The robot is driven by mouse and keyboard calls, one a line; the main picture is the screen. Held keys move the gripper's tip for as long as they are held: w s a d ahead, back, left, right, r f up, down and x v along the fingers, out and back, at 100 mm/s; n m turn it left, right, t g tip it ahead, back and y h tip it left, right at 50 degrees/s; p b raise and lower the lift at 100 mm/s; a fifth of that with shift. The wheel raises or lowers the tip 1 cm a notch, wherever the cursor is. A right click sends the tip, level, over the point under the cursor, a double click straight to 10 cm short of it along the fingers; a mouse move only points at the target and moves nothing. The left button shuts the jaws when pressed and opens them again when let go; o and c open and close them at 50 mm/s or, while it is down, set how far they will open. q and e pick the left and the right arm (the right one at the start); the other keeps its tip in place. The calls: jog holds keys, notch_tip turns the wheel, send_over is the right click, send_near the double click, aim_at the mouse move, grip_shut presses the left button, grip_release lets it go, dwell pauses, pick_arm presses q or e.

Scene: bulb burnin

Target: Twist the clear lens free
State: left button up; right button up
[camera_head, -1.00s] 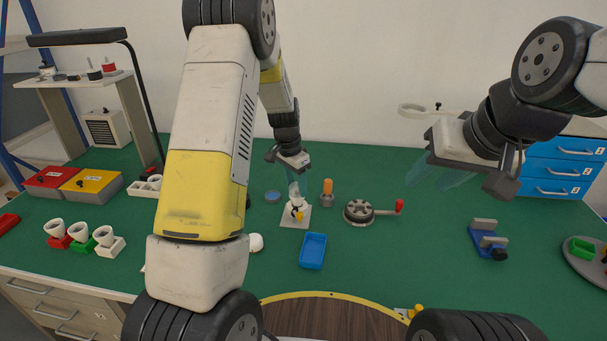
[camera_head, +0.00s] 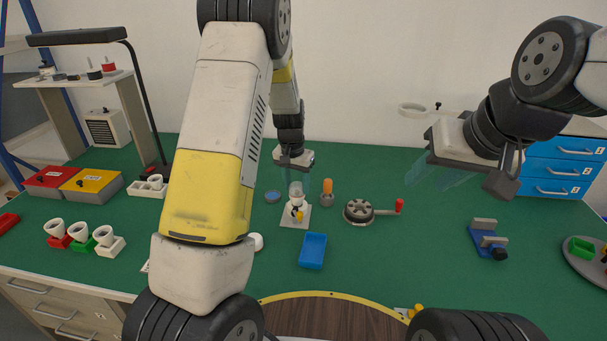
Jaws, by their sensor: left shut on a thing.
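Whether the lens is still seated in the fixture is too small to tell. My right gripper (camera_head: 445,172) hangs above the right part of the mat, apart from everything. Its translucent fingers look spread and hold nothing visible.
A round dark device with a red-knobbed crank (camera_head: 360,210) lies further right. A blue tray (camera_head: 313,250) is in front. A blue clamp (camera_head: 487,240) is at right. Green mat between them is free.

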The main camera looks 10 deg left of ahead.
aim_at(296, 188)
pick_arm(q)
jog(key=shift+n, duration=1.1)
jog(key=o, duration=1.4)
jog(key=shift+c, duration=0.2)
jog(key=shift+s+r, duration=0.2)
jog(key=shift+r, duration=1.1)
jog(key=shift+s+r, duration=0.15)
jog(key=shift+r, duration=1.1)
jog(key=shift+s+r, duration=0.2)
jog(key=shift+r, duration=1.1)
